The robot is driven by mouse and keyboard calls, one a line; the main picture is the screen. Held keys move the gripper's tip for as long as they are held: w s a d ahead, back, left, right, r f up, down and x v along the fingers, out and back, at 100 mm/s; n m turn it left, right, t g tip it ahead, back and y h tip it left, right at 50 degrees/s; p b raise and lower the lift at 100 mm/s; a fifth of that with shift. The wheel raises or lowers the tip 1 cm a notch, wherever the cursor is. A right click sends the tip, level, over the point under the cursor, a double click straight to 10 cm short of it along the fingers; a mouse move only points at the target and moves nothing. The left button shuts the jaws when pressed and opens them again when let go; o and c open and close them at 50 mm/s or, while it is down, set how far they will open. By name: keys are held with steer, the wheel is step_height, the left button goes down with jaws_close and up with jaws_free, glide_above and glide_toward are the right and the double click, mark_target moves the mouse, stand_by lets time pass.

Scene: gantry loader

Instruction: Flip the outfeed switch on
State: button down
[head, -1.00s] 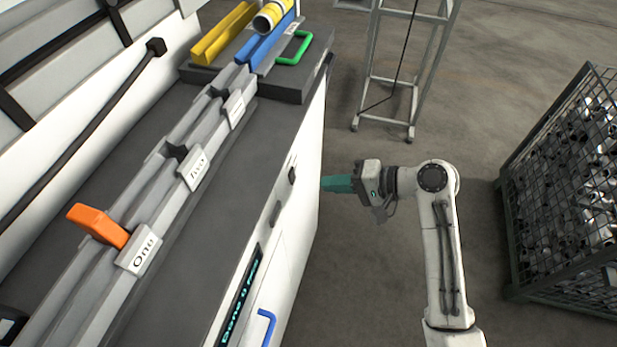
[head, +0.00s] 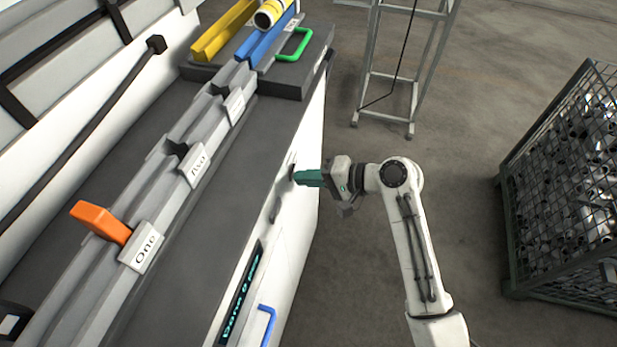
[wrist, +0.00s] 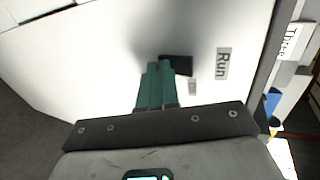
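A small dark switch (wrist: 180,64) sits on the white front panel in the wrist view, beside a label reading "Run" and a smaller, unreadable tag. In the wrist view the fingertips (wrist: 160,64) overlap the switch's left end. I cannot tell whether they touch it, nor which way it is set.
A dark display (head: 240,290) and a blue handle (head: 267,325) are lower on the panel. Above are the grey rail with an orange block (head: 100,221), and a green handle (head: 296,45). A wire-mesh crate of metal parts (head: 565,180) stands right. Open floor lies between.

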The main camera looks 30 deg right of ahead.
steer(key=shift+r, duration=0.1)
steer(key=shift+r+p, duration=0.8)
steer(key=shift+p, duration=0.15)
